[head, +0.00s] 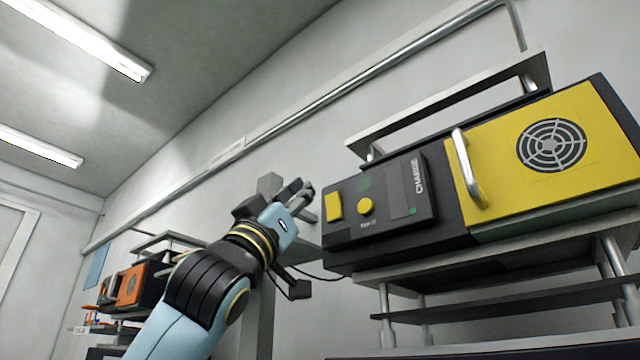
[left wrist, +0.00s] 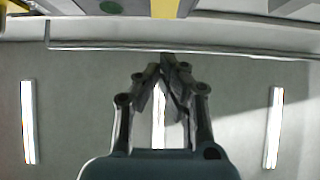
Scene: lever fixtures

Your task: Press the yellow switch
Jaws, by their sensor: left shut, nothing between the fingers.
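The dark control panel (head: 400,190) on the machine's front carries a yellow rectangular switch (head: 334,206) at its left end. A round yellow knob (head: 366,206) sits just right of it. My left gripper (head: 308,190) is just left of the panel, near the rectangular switch; I cannot tell whether it touches. In the left wrist view its fingers (left wrist: 168,60) are shut together with nothing between them. A yellow strip (left wrist: 165,8) shows at the top edge there, beyond the fingertips. My right gripper is in neither view.
The machine has a yellow door (head: 545,150) with a metal handle (head: 467,168) and a round vent. It rests on a grey shelf (head: 480,262). An orange device (head: 130,284) stands farther back at left. A post and cable are behind my arm.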

